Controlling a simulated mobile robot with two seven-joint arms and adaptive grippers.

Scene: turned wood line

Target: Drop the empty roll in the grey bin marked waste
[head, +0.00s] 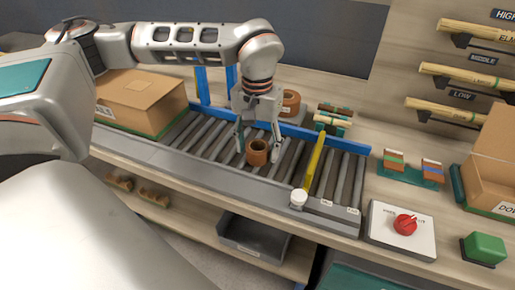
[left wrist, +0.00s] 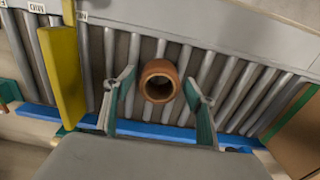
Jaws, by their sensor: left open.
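A short brown roll with an open hole (head: 257,153) stands on the grey roller conveyor. It also shows in the left wrist view (left wrist: 148,88), with its hole facing the camera. My left gripper (head: 258,147) points down over it, open, one finger on each side. In the left wrist view gaps show between the roll and both fingers (left wrist: 160,82). A grey bin (head: 262,236) sits on the lower shelf below the conveyor's front edge; its label is too small to read. My right gripper is not in view.
A yellow bar (head: 314,165) crosses the conveyor to the right, and a blue rail (head: 310,134) runs along its back. Another brown roll (head: 291,103) stands behind the rail. A cardboard box (head: 140,98) is at left. A red knob (head: 405,224) sits on a white panel at right.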

